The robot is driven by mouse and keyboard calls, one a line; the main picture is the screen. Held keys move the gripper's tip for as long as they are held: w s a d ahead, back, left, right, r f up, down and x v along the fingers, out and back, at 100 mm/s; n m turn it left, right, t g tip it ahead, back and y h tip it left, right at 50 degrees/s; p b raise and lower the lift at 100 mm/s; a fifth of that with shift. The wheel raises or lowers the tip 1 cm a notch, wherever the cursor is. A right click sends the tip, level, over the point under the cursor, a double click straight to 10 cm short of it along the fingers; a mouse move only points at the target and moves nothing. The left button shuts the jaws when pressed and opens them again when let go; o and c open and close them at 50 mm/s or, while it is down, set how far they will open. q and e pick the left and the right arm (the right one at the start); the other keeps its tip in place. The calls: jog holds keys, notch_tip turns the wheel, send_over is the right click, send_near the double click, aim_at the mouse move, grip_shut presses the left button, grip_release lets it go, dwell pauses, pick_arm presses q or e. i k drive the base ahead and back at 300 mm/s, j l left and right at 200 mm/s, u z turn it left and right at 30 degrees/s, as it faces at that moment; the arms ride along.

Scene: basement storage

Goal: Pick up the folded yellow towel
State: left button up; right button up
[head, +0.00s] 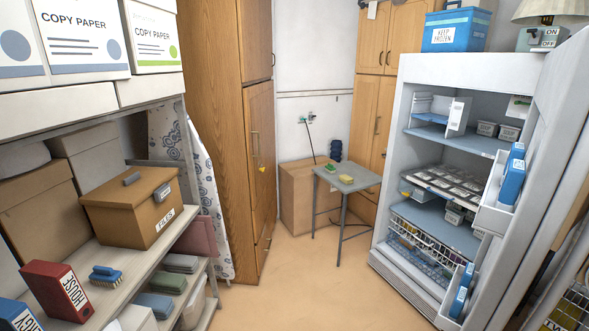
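A small flat pale-yellow thing (346,180), which looks like the folded yellow towel, lies on top of a small grey table (362,184) at the far middle of the head view. It is too small to make out its folds. A small green thing (330,168) lies beside it, further back on the same table top. Neither of my grippers shows in the head view.
A cardboard box (298,200) stands behind the table. Tall wooden cabinets (228,120) stand left of it. An open fridge (414,235) with its door swung out is at right. Shelving (93,265) with boxes lines the left. The floor (290,295) between is clear.

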aim_at(344, 178)
jog(key=i, duration=0.6)
jog(key=i+j+z, duration=0.15)
jog(key=i, duration=0.45)
jog(key=i+j, duration=0.1)
jog(key=i, duration=0.5)
jog(key=z, duration=0.05)
